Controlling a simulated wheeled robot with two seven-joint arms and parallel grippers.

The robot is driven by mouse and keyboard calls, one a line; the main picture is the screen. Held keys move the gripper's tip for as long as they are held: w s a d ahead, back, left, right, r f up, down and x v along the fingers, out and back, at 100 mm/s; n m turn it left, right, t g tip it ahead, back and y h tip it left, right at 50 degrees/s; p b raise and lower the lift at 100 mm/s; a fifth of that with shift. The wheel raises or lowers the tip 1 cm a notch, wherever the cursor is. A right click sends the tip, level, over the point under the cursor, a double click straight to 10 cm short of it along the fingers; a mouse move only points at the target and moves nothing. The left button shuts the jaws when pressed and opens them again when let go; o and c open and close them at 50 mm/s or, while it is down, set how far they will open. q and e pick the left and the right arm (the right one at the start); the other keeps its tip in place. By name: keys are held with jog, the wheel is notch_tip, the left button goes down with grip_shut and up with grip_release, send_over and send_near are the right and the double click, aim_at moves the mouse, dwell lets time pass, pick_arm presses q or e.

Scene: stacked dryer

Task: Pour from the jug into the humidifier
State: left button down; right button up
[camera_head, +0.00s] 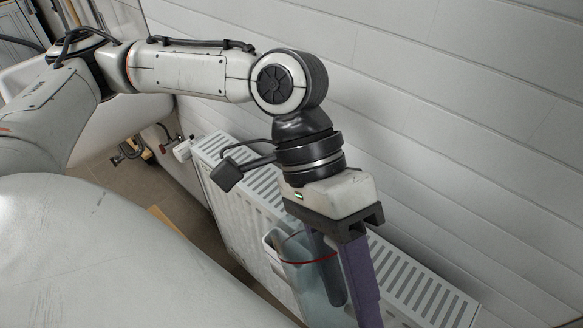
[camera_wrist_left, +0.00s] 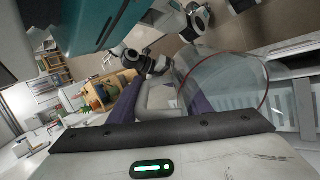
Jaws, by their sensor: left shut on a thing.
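The jug (camera_head: 308,285) is clear with a red line around its rim, partly hidden behind my left gripper in the head view. In the left wrist view the jug (camera_wrist_left: 228,88) shows its round, open mouth to the right of the fingers. My left gripper (camera_head: 350,293) points down, with purple fingers. It is shut on the jug, and in the wrist view a pale handle-like part lies between the fingers. The jug's lower part is cut off by the head view's bottom edge. I cannot make out the humidifier. My right gripper is not in view.
A white slatted radiator (camera_head: 420,290) runs along the white panelled wall (camera_head: 470,120), close behind the jug. A large teal object (camera_wrist_left: 95,22) is very near the wrist camera; I cannot tell what it is. A cluttered shelf (camera_wrist_left: 95,90) stands farther off.

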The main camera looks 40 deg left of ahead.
pick_arm(q)
jog(key=shift+w+a+r+g+h+p, duration=0.2)
jog(key=shift+a+r+g+h+p, duration=0.25)
jog(key=shift+h+p, duration=0.8)
dwell(1.3)
jog(key=shift+w+a+f+g+p, duration=0.15)
jog(key=shift+a+g+p, duration=0.1)
jog(key=shift+p, duration=0.4)
dwell(0.6)
jog(key=shift+h, duration=0.25)
jog(key=shift+w+a, duration=0.15)
jog(key=shift+a, duration=0.15)
jog(key=shift+g+h, duration=0.3)
